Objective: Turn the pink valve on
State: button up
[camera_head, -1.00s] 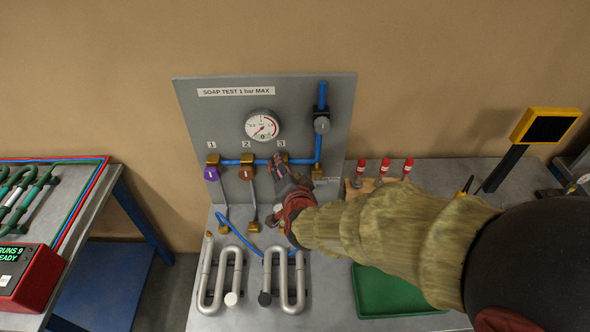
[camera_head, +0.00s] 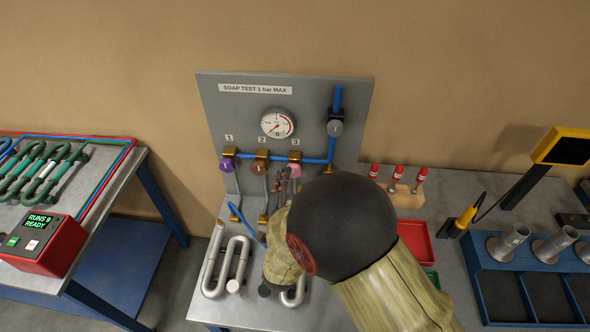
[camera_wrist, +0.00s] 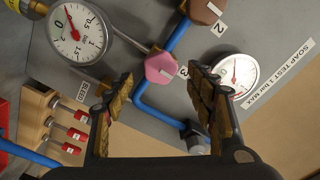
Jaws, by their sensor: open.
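The pink valve (camera_head: 295,170) is a small faceted knob under label 3 on the grey panel (camera_head: 235,110). In the wrist view the pink valve (camera_wrist: 160,68) shows whole, with a short pale mark on its face, beside the blue pipe (camera_wrist: 177,35). My gripper (camera_head: 284,180) is just below and left of it in the head view. In the wrist view my gripper (camera_wrist: 160,97) is open and empty, its fingers either side of and nearer than the knob. I see no contact. A brown valve (camera_head: 259,168) and a purple valve (camera_head: 227,166) sit left of it.
A panel gauge (camera_head: 277,123) is above the valves. Another gauge (camera_wrist: 78,35) is close to my left finger in the wrist view. Grey coils (camera_head: 238,262) stand on the bench below.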

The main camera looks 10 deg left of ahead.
aim_at(294, 173)
jog(key=w, duration=0.6)
jog(key=shift+a, duration=0.15)
jog(key=shift+c, duration=1.3)
jog(key=c, duration=0.9)
